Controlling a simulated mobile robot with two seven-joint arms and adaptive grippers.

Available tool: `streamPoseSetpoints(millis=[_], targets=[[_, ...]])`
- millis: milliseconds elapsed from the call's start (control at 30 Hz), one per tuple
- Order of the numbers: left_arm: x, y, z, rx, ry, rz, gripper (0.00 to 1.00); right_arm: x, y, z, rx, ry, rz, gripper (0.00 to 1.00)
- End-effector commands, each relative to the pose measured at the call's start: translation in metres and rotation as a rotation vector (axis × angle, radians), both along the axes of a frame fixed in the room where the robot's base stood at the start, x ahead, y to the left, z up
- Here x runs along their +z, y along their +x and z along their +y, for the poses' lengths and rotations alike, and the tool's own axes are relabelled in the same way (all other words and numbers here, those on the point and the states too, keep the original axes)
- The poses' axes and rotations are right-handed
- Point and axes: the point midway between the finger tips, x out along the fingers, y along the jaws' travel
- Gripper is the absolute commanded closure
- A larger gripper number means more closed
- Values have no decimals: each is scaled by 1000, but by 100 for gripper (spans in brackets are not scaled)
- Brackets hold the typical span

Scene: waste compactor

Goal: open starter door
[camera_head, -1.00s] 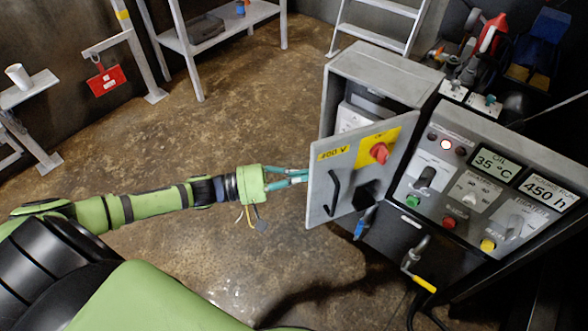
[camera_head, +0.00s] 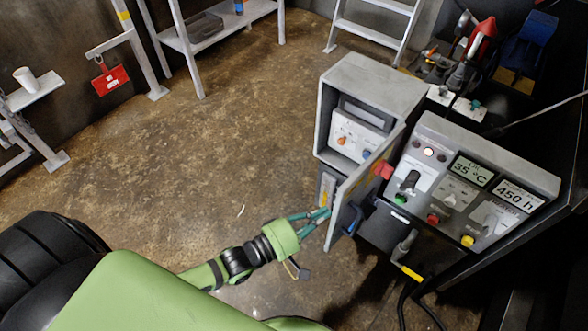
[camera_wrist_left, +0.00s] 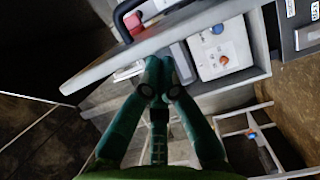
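The starter door (camera_head: 358,180) is swung far out from the grey starter cabinet (camera_head: 375,82) and shows almost edge-on, with its red knob (camera_head: 383,170) on the outer face. The cabinet's inside is exposed, with a white panel (camera_head: 358,135) bearing orange and blue buttons. My left gripper (camera_head: 320,214) is by the door's free edge, on the inner side. In the left wrist view its fingertips (camera_wrist_left: 160,82) are close together against or very near the door's inner face (camera_wrist_left: 112,75); exact contact is hard to tell. My right gripper is not seen.
The control panel (camera_head: 470,185) with displays and buttons stands right of the cabinet. A yellow-handled lever (camera_head: 410,272) hangs below it. A shelf (camera_head: 215,28) and a ladder (camera_head: 375,25) are at the back. The floor left of the cabinet is clear.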

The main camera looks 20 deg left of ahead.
Motion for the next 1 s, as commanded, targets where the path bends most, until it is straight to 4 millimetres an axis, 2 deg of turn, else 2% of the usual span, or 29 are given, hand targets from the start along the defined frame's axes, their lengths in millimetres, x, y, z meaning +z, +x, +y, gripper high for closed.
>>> streamPoseSetpoints(millis=[100,333,1000], targets=[[1,-4,-11,-1,-1,-1,100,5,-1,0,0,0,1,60],[0,-8,-22,-3,1,-2,100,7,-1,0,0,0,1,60],[0,-7,-23,-3,1,-2,100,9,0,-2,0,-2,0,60]])
